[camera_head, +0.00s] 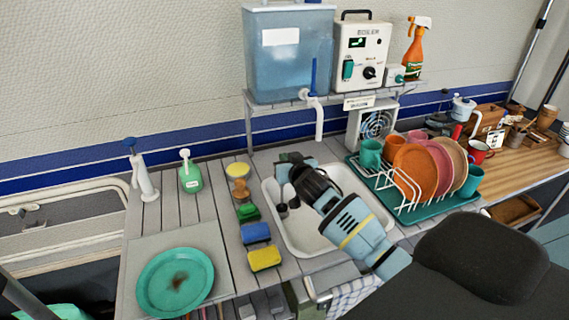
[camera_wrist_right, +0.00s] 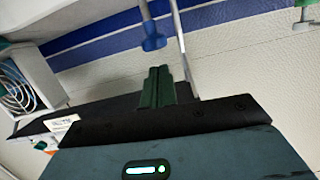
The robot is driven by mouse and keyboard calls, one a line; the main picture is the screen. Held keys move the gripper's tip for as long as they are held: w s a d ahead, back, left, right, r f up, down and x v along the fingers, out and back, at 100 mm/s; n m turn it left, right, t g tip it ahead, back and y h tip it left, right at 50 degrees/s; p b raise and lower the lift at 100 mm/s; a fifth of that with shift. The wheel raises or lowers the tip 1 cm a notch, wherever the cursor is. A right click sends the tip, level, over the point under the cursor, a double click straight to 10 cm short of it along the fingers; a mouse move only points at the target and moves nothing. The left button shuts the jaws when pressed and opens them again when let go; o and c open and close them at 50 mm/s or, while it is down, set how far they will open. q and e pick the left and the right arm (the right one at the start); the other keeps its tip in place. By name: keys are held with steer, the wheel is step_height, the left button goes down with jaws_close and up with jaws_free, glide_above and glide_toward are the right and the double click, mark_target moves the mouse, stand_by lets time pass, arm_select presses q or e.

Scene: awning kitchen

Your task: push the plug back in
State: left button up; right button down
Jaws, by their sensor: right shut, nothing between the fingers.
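I cannot make out a plug for certain. A small dark round thing (camera_head: 282,211) lies in the white sink (camera_head: 345,180), just below my right gripper; I cannot tell whether it is a plug, or whether the gripper touches it. My right gripper (camera_head: 284,182) hangs over the left part of the sink, and its fingertips are hard to see there. In the right wrist view its green fingers (camera_wrist_right: 157,88) are together with nothing between them. A blue-ended rod (camera_wrist_right: 152,38) shows beyond them.
A dish rack (camera_head: 408,207) stands to the right. Sponges (camera_head: 256,232) line the left, near a green plate (camera_head: 160,290).

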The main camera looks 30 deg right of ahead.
arm_select(q)
steer(key=shift+s+d+f, duration=0.1)
arm_select(e)
steer(key=shift+f, duration=0.7)
